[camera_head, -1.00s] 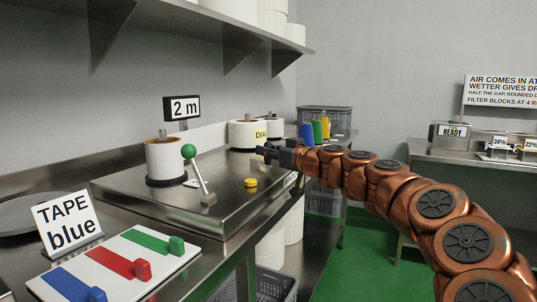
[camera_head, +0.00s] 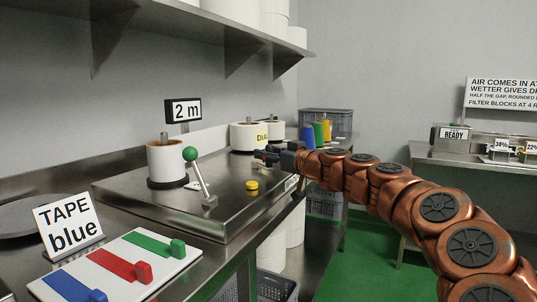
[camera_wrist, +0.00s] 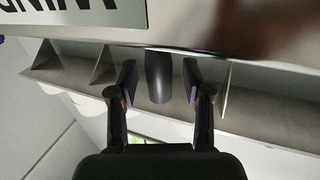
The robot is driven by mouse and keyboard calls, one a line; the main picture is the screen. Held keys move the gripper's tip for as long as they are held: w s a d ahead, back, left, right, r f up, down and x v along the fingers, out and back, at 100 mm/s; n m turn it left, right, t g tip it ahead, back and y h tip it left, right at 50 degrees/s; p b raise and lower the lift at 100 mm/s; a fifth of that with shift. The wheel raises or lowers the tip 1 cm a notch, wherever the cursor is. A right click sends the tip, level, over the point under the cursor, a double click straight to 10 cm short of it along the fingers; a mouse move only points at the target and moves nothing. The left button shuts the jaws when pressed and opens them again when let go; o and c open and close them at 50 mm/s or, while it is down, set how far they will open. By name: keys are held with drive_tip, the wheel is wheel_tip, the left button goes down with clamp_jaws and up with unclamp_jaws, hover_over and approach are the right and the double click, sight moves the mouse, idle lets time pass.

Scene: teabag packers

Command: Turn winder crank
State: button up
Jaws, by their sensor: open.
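The winder (camera_head: 235,205) is a low steel box on the bench, with a white roll on a spindle (camera_head: 165,165) and a lever with a green knob (camera_head: 190,154) on top. My gripper (camera_head: 262,157) is at the box's far right side, well to the right of the green knob. In the wrist view my gripper (camera_wrist: 160,84) is open, its two fingers on either side of a dark rounded handle (camera_wrist: 158,72) that looks like the crank. A gap shows at each finger. An inverted, partly cut-off label (camera_wrist: 72,14) is beside it.
A yellow button (camera_head: 252,185) is on the box top. A "2 m" display (camera_head: 183,110) stands behind. The "TAPE blue" sign (camera_head: 68,225) and a board with coloured sliders (camera_head: 165,262) are in front left. A shelf (camera_head: 220,30) overhangs the bench.

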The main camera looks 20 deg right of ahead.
drive_tip(key=v, duration=1.1)
drive_tip(key=shift+s+d, duration=0.15)
drive_tip(key=shift+s, duration=0.2)
